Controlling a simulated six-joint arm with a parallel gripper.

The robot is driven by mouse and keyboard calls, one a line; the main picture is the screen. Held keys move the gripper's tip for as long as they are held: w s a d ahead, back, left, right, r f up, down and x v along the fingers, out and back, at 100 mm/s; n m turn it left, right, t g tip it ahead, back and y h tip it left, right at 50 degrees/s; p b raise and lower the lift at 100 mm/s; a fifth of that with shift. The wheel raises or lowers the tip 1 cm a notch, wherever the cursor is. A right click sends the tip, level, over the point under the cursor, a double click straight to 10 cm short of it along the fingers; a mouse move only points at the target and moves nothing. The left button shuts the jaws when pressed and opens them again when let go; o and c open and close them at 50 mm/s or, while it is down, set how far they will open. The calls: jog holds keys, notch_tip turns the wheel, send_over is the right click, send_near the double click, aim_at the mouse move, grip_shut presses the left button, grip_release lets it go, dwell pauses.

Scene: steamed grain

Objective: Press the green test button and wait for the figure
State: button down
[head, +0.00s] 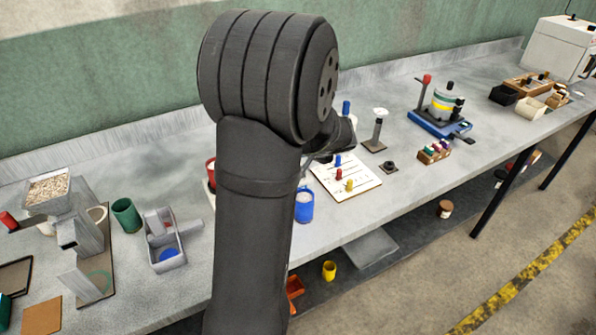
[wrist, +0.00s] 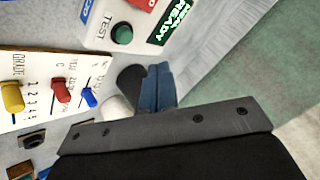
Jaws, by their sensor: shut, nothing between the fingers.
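No figure is legible there. My gripper (wrist: 158,70) is shut and empty, its bluish fingers together below and right of the button in the picture. A gap shows between fingertips and button. In the head view my arm hides the button and most of the gripper.
A white grade board (head: 347,187) with yellow, red and blue pegs lies beside my arm; its pegs also show in the wrist view (wrist: 61,92). A blue cup (head: 304,208) stands near the bench's front edge. A dark round thing (wrist: 131,77) is close beside my fingers.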

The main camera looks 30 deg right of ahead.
jog(key=shift+f, duration=1.85)
jog(key=shift+f, duration=0.1)
dwell(0.5)
jog(key=shift+f, duration=0.3)
jog(key=shift+f, duration=0.45)
dwell(0.5)
dwell(0.4)
jog(key=shift+r, duration=0.9)
jog(key=shift+r, duration=2.5)
